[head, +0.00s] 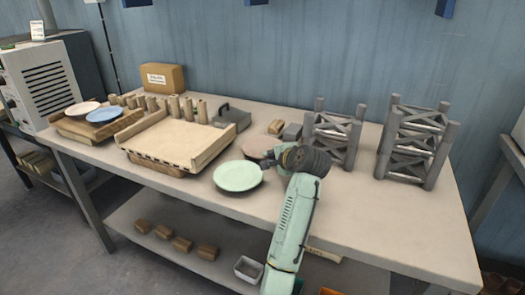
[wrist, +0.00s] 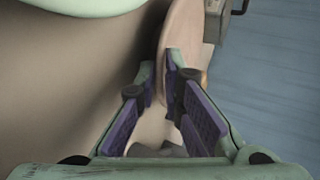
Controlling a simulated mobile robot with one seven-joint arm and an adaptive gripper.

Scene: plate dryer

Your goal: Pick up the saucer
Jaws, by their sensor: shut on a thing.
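A pinkish-tan saucer (head: 257,146) is at the middle of the table, partly hidden behind my arm's end. In the wrist view the saucer (wrist: 182,28) shows close up, with its rim between the fingers. My gripper (wrist: 160,72) is shut on this rim. In the head view the fingers are small and mostly hidden by the wrist. I cannot tell whether the saucer touches the table. A pale green plate (head: 238,176) lies just in front and to the left of it; its edge also shows in the wrist view (wrist: 60,6).
A wooden tray (head: 165,150) stands left of the green plate. Grey racks (head: 333,138) stand at the right. The table's front right is clear.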

